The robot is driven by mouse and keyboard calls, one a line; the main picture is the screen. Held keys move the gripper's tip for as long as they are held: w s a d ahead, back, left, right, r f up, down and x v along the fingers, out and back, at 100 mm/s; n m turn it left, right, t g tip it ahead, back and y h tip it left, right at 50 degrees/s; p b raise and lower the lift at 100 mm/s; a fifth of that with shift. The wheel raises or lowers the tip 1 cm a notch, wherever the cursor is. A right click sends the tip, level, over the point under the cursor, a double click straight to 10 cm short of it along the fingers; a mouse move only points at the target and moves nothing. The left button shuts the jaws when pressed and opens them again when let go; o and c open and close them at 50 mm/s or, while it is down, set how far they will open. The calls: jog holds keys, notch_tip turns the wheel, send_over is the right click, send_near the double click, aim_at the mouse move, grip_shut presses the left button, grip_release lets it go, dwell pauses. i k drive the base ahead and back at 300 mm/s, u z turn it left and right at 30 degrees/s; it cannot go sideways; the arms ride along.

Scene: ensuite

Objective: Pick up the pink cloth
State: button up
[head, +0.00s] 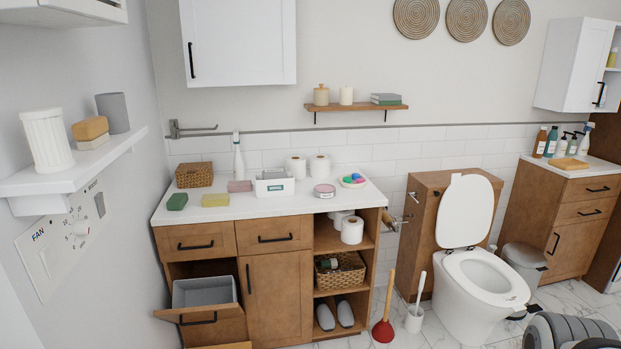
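A small pink block-like thing (240,186), which looks like the folded pink cloth, lies on the white countertop (290,208) of the wooden vanity. It lies behind a yellow block (215,200) and to the left of a white box with a green label (274,187). A round pink-lidded tin (325,191) is on the same counter, farther right. My gripper is not seen; only a dark grey part, likely of my arm, shows at the bottom right corner.
A green block (177,202), a wicker basket (194,175), a white spray bottle (238,156) and toilet rolls (319,165) share the counter. An open drawer (206,319) juts out below left. A wall shelf (75,171) overhangs at left. The toilet (473,270) stands right.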

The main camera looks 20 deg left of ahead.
aim_at(245, 185)
jog(key=u, duration=0.15)
jog(key=i, duration=1.7)
jog(key=u, duration=1.05)
jog(key=i, duration=1.3)
jog(key=u, duration=0.55)
